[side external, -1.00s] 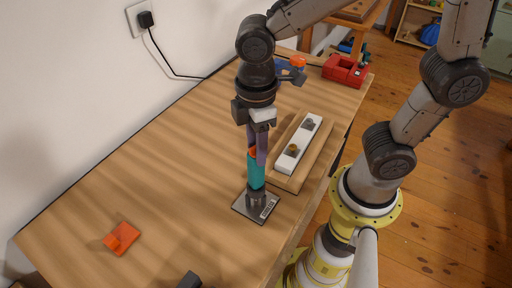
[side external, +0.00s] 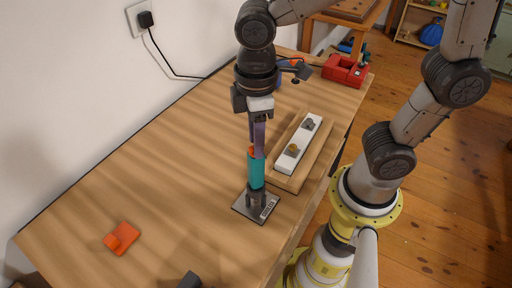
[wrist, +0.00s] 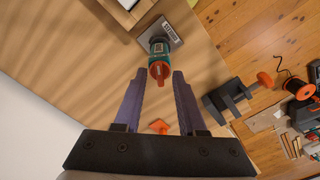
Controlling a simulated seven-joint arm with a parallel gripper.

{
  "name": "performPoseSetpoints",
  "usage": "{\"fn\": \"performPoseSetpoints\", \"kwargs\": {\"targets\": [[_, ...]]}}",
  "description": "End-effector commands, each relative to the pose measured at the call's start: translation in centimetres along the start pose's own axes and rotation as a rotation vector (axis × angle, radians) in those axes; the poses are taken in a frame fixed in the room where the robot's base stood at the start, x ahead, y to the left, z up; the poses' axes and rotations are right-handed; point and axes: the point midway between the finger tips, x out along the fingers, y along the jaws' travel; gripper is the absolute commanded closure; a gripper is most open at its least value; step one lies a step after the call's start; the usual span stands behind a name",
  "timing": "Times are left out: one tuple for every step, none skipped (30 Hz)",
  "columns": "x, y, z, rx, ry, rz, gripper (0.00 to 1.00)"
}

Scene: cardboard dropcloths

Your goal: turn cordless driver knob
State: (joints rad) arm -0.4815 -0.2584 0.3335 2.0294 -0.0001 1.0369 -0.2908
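The cordless driver (side external: 257,174) is a teal upright cylinder on a dark foot, standing on a grey plate (side external: 242,206) with a label. Its orange knob on top (side external: 251,151) is partly hidden by a finger in the side view. In the wrist view the knob (wrist: 159,70) shows whole, with the teal body (wrist: 159,48) beyond it. My gripper (side external: 258,154) points down over the driver, its fingertips around knob height. In the wrist view my gripper (wrist: 159,76) is open, with a purple finger on each side of the knob and a gap to both.
A wooden board with a white strip (side external: 298,145) bearing two small knobs lies behind the driver. A red device (side external: 345,70) sits at the far end. An orange piece (side external: 122,237) lies at front left, a dark clamp (side external: 190,280) at the front edge.

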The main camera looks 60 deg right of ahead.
Motion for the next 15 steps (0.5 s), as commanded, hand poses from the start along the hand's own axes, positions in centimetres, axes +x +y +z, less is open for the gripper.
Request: {"fn": "performPoseSetpoints", "kwargs": {"targets": [[-0.4, 0.0, -0.1, 0.0, 0.002, 0.001, 0.6], [-0.7, 0.0, -0.1, 0.0, 0.003, 0.001, 0.6], [-1.0, 0.0, -0.1, 0.0, 0.004, 0.001, 0.6], [-1.2, 0.0, -0.1, 0.0, 0.003, 0.001, 0.6], [-1.4, 0.0, -0.1, 0.0, 0.002, 0.001, 0.6], [-1.6, 0.0, -0.1, 0.0, 0.002, 0.001, 0.6], [-1.9, 0.0, 0.0, 0.0, 0.002, 0.001, 0.6], [-2.1, 0.0, 0.0, 0.0, 0.002, 0.001, 0.6], [-2.4, 0.0, -0.1, 0.0, 0.002, 0.001, 0.6], [-2.6, 0.0, -0.1, 0.0, 0.003, 0.001, 0.6], [-2.8, 0.0, -0.1, 0.0, 0.004, 0.001, 0.6], [-3.1, 0.0, -0.1, 0.0, 0.002, 0.001, 0.6], [-3.3, 0.0, -0.1, 0.0, 0.002, 0.001, 0.6], [-3.4, 0.0, 0.0, 0.0, 0.002, 0.0, 0.6], [-3.6, 0.0, 0.0, 0.0, 0.002, 0.0, 0.6]]}}
